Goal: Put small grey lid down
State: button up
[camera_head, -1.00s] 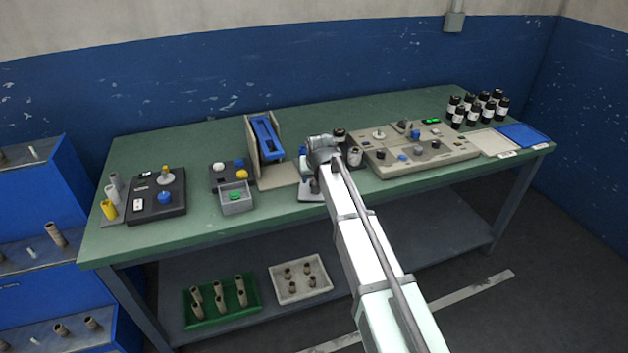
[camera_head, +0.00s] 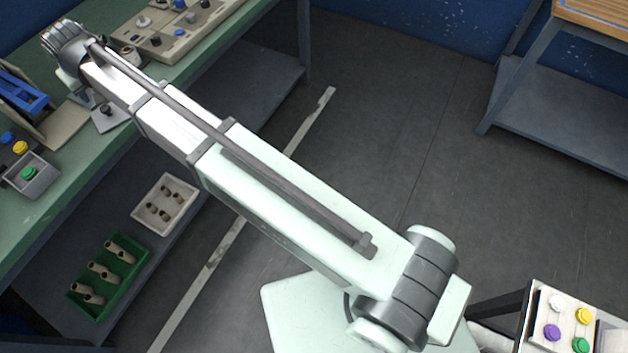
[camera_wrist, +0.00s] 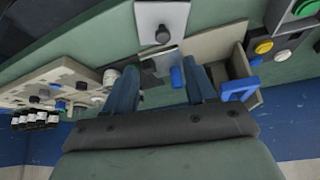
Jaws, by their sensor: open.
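My gripper (camera_wrist: 161,68) is open in the wrist view, with its two dark blue fingers apart above the green bench. A light grey plate with a dark knob (camera_wrist: 162,20) lies on the bench just beyond the fingertips. It also shows below the gripper in the head view (camera_head: 108,118). A small grey piece (camera_wrist: 158,62) and a blue part (camera_wrist: 177,78) show between the fingers. I cannot tell for sure which grey piece is the small grey lid. In the head view my arm and wrist hide much of the spot around the gripper.
A beige panel with knobs (camera_head: 160,40) is beside the gripper. A blue device in a beige holder (camera_head: 22,92) and a grey box with a green button (camera_head: 32,182) are on the other side. A white tray (camera_head: 164,204) and a green tray (camera_head: 107,268) sit on the lower shelf.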

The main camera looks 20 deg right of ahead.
jog(key=d+f+m+g+h, duration=0.1)
jog(key=d+f, duration=0.7)
jog(key=f, duration=0.2)
jog(key=d+f+g+h, duration=0.1)
jog(key=d+f, duration=0.6)
jog(key=f, duration=0.4)
jog(key=s+d+f+m+g+h, duration=0.1)
jog(key=s+d+f+g, duration=0.1)
jog(key=s+d+f, duration=0.45)
jog(key=s+d+f+m+g+h, duration=0.1)
jog(key=s+d+f, duration=0.2)
jog(key=d+f, duration=0.7)
jog(key=s+d+f+m+g, duration=0.1)
jog(key=s+d+f+g, duration=0.1)
jog(key=s+d+f, duration=0.5)
jog(key=s+d+f+m+g, duration=0.1)
jog(key=s+d+f, duration=0.4)
jog(key=s, duration=0.4)
jog(key=s+d+f+g, duration=0.1)
jog(key=s+d, duration=0.2)
jog(key=s, duration=0.6)
jog(key=s+d+f+m+g, duration=0.1)
jog(key=s+d, duration=0.3)
jog(key=s, duration=0.5)
jog(key=shift+s+f+m+g+y, duration=0.3)
jog(key=shift+f+g+y, duration=0.1)
jog(key=shift+f+g, duration=0.4)
